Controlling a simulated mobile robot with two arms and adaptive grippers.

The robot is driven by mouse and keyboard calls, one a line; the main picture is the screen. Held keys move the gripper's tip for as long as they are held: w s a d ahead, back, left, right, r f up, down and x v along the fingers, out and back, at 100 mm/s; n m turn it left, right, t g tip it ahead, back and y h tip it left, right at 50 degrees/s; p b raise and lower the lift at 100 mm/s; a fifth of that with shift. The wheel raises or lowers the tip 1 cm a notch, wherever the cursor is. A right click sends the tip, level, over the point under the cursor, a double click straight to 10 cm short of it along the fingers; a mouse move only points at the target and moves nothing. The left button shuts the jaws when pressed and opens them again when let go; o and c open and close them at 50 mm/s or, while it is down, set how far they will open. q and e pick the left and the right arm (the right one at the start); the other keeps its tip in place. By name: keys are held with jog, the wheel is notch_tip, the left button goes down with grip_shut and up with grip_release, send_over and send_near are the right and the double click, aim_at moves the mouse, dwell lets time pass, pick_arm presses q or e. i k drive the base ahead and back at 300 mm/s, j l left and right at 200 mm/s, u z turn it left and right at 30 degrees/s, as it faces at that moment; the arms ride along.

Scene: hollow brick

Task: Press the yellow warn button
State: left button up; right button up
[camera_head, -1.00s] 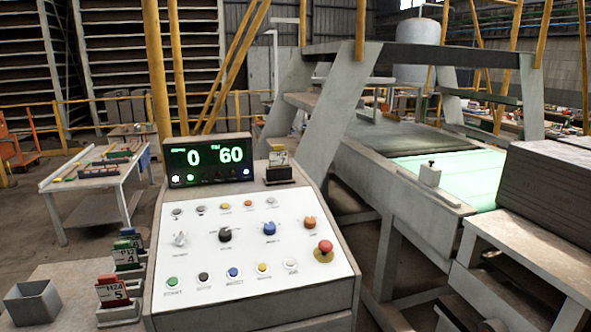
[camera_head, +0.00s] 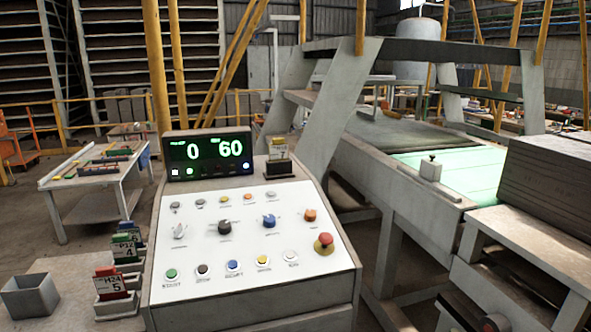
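The control panel (camera_head: 200,262) stands in front of me with a white sloped face. A yellow button (camera_head: 263,260) sits in its bottom row, between a blue button (camera_head: 233,266) and a white button (camera_head: 290,256). The small label under it is too blurred to read. A smaller yellow light or button (camera_head: 224,199) is in the top row. Neither of my grippers is in view, and nothing covers the panel face.
A red mushroom button (camera_head: 324,242) sits at the panel's right edge. A display (camera_head: 207,154) behind the face reads 0 and 60. Card holders (camera_head: 112,283) and a grey open box (camera_head: 31,296) stand to the left. A conveyor (camera_head: 404,186) lies to the right.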

aim_at(261, 260)
jog(key=k+j+z, duration=0.1)
jog(key=j, duration=0.3)
jog(key=k+j, duration=0.15)
jog(key=j, duration=0.2)
jog(key=k+j+z, duration=0.15)
jog(key=j, duration=0.25)
jog(key=k+j, duration=0.2)
jog(key=j, duration=0.15)
jog(key=k+j+z, duration=0.15)
jog(key=j, duration=0.25)
jog(key=k+j, duration=0.15)
jog(key=j, duration=0.2)
jog(key=z, duration=0.05)
